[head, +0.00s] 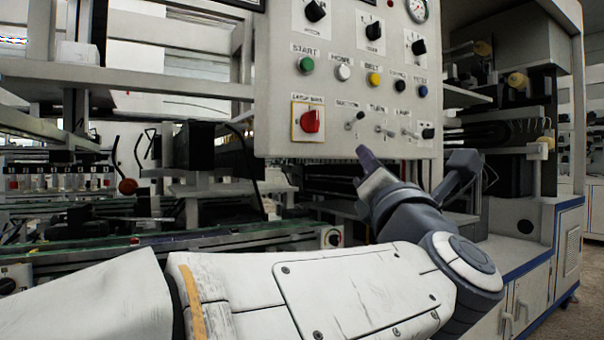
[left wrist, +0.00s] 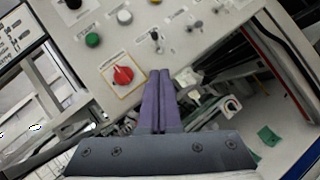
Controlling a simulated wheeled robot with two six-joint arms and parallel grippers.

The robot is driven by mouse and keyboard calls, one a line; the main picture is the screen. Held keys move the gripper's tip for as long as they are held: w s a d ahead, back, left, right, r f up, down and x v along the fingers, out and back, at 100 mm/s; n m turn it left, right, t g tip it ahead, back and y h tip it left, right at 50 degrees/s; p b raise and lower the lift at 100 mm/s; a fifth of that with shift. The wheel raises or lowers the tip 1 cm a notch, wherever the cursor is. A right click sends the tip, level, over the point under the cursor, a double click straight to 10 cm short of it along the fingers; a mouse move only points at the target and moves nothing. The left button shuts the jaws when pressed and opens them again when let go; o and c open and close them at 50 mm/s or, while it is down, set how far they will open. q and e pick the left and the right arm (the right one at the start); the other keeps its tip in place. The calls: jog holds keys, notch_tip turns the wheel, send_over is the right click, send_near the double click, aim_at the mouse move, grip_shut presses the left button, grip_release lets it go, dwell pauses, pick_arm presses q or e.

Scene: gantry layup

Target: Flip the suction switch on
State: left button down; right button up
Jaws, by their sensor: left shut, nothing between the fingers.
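The suction switch (head: 354,121) is a small metal toggle under the label SUCTION on the grey control panel (head: 275,90). Its lever looks tilted toward the upper right in the head view; I cannot tell whether that is on. My left gripper (head: 364,153), with purple fingers, is a little below the switch, apparently apart from it. In the left wrist view the fingers (left wrist: 160,75) are shut together and empty, pointing up toward the switch (left wrist: 157,38). My right gripper is not in view.
Two similar toggles (head: 384,131) sit right of the suction switch. A red rotary knob (head: 312,121) on a yellow-edged plate is left of it. Coloured push buttons (head: 374,79) run above. Conveyor rails (head: 200,240) lie at the lower left, and a machine cabinet (head: 535,265) stands right.

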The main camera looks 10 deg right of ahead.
pick_arm(q)
jog(key=v, duration=0.1)
jog(key=b+v, duration=0.1)
jog(key=v, duration=0.1)
jog(key=r+b+v, duration=0.1)
jog(key=v, duration=0.1)
jog(key=shift+s+d+f, duration=0.1)
jog(key=shift+s+f, duration=0.05)
jog(key=shift+s, duration=0.3)
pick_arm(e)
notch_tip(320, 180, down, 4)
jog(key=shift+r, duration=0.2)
